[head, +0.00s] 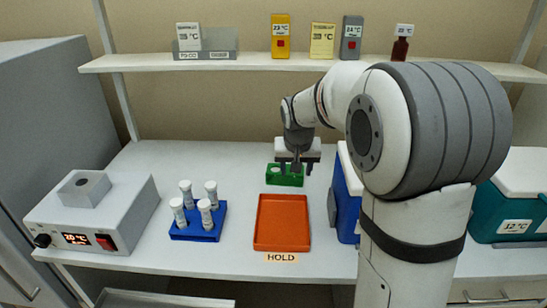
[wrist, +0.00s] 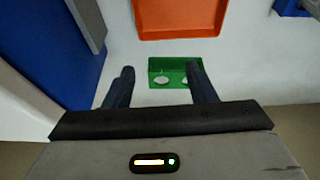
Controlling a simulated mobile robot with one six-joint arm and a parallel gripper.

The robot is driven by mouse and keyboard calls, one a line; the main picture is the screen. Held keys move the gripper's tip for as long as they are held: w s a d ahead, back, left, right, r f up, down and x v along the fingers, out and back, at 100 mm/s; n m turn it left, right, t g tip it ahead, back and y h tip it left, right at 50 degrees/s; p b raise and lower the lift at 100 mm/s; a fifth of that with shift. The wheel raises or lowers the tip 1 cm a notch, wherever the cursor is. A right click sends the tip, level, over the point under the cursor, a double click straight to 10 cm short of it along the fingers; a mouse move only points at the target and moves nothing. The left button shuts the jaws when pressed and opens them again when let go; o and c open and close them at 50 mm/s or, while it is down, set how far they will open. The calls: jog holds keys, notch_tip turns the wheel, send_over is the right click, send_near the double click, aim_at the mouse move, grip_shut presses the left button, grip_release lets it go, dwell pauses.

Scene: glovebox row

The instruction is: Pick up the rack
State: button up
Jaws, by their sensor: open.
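A small green rack (head: 285,180) stands on the bench behind the orange tray. In the wrist view the green rack (wrist: 172,65) lies beyond and between my fingers, with pale round spots in it; the right finger partly covers it. My gripper (head: 295,166) is open and empty, pointing down at the rack's far side. It also shows in the wrist view (wrist: 160,72). I cannot tell how high the fingertips are above the rack. A blue rack (head: 198,234) with several white-capped vials stands to the left.
The orange tray (head: 282,245) lies in front of the green rack, above a HOLD label (head: 282,258). A blue box (head: 345,195) with a white lid stands close on the right, partly behind my arm. A grey heater unit (head: 95,215) is at left. A shelf (head: 200,62) runs above.

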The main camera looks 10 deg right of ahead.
jog(key=shift+m, duration=0.5)
jog(key=w+f, duration=0.1)
jog(key=w, duration=0.3)
jog(key=w+f, duration=0.2)
jog(key=w, duration=0.3)
jog(key=w+a+f+p, duration=0.1)
jog(key=w+f, duration=0.1)
jog(key=w, duration=0.2)
jog(key=shift+w+f, duration=0.2)
jog(key=shift+f, duration=0.05)
jog(key=x, duration=0.2)
jog(key=p+x, duration=0.1)
jog(key=x, duration=0.5)
jog(key=shift+w+d+f+p, duration=0.1)
jog(key=shift+d+p, duration=0.3)
jog(key=shift+c, duration=0.3)
grip_shut()
